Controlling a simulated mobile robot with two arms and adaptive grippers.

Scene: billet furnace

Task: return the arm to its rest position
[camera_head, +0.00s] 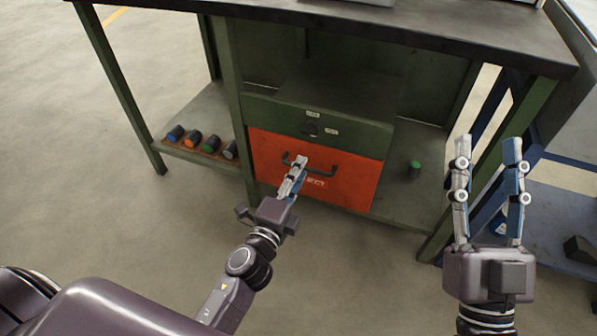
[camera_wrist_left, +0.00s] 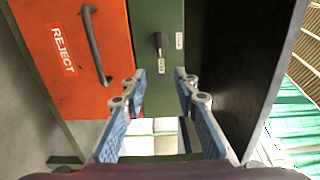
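My left gripper (camera_head: 293,176) is in front of the workbench, near the orange drawer (camera_head: 345,184) and its dark bar handle (camera_head: 312,164). In the left wrist view my left gripper (camera_wrist_left: 161,82) is open, with nothing between its fingers. There, the drawer handle (camera_wrist_left: 95,45) and the REJECT label (camera_wrist_left: 62,48) lie to the left of the fingers, apart from them. My right gripper (camera_head: 487,150) is raised at the right of the head view, fingers upward, open and empty.
The green workbench has a dark top (camera_head: 400,35) and a green upper drawer (camera_head: 315,124). A green-capped cylinder (camera_head: 414,169) stands right of the drawers. A blue-framed rack (camera_head: 560,215) is at right. Floor at left is clear.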

